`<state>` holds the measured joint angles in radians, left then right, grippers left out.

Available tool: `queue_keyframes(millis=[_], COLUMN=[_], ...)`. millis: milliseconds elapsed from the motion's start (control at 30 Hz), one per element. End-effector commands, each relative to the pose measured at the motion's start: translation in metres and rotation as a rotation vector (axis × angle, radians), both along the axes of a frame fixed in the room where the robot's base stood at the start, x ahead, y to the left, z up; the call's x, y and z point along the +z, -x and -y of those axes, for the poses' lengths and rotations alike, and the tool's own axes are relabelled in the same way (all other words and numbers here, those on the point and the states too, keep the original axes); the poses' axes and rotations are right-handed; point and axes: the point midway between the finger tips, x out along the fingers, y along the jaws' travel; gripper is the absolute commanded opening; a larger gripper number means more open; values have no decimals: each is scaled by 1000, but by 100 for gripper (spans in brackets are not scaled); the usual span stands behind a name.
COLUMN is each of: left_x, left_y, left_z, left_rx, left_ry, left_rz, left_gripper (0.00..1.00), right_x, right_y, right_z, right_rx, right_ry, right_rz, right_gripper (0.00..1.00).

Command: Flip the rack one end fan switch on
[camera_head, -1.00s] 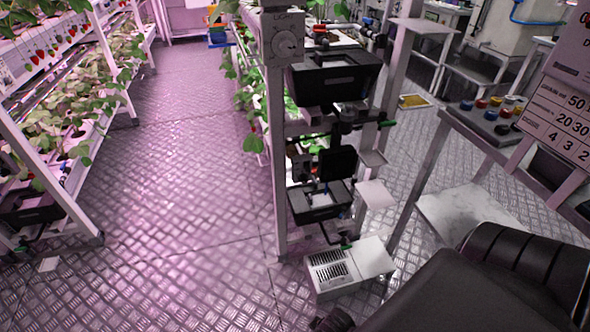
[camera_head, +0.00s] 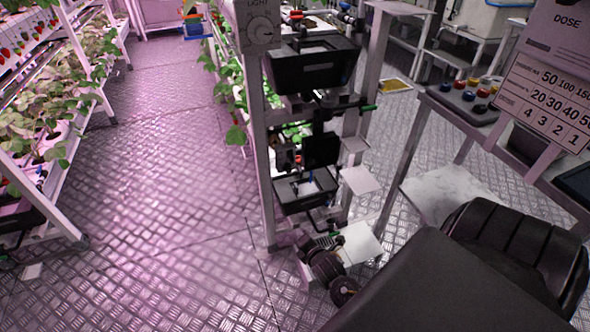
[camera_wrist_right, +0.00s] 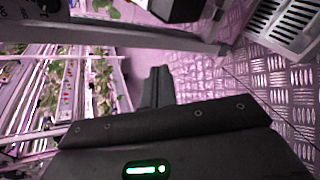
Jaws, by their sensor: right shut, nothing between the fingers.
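A rack end stands in the middle of the head view, with a white post (camera_head: 262,150) and a white box with a round dial (camera_head: 262,32) marked LIGHT. A white box (camera_head: 362,243) sits low at its foot, partly hidden by my right gripper (camera_head: 312,245). The vented top of that box (camera_wrist_right: 288,22) shows at the upper right of the wrist view. My right gripper's dark fingers (camera_wrist_right: 157,86) are shut and empty, apart from the box in that view. I cannot make out a fan switch. My left gripper is not in view.
Black bins (camera_head: 312,70) and fittings crowd the rack end. A plant rack (camera_head: 40,130) stands at the left, with open metal floor (camera_head: 165,190) between.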

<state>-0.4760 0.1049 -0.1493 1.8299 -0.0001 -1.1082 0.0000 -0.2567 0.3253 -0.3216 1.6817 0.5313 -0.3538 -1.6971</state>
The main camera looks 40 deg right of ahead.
Motion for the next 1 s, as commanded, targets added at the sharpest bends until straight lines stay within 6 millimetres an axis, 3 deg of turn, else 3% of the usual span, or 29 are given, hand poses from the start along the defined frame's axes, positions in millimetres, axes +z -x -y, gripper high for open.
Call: queue_keyframes(millis=[100, 200, 400, 567, 1000], left_x=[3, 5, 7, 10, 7], left_y=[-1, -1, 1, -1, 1], left_z=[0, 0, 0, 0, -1], left_rx=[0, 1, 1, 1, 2], left_ry=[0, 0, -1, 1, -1], left_rz=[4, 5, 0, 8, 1], left_gripper=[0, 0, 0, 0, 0], right_x=[46, 80, 121, 130, 132], right_y=[-28, -41, -49, -50, -60], right_z=[26, 41, 57, 59, 63], right_rx=[101, 130, 121, 112, 110], right_ry=[425, 734, 1121, 1215, 1217], right_rz=[92, 137, 159, 158, 160], right_gripper=[0, 0, 0, 0, 0])
